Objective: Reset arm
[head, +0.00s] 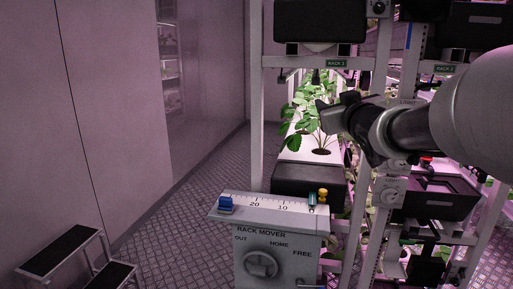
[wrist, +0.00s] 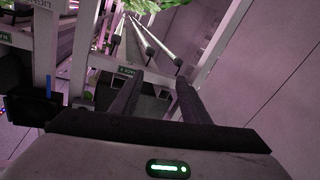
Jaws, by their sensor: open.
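My gripper (head: 325,112) is at the end of my grey arm, which comes in from the right in the head view. It is in front of the planted shelf of a rack, close to the leaves of a green plant (head: 303,118). In the wrist view the two dark fingers of my gripper (wrist: 158,85) stand apart with nothing between them. I cannot tell in the head view whether the fingers touch the leaves.
A rack mover box (head: 268,246) with a dial, a ruler top and a blue slider (head: 225,204) stands below. Rack posts (head: 256,110) and a black bin (head: 436,197) are around the arm. A step stool (head: 62,250) is at lower left. The floor (head: 190,195) between wall and rack is clear.

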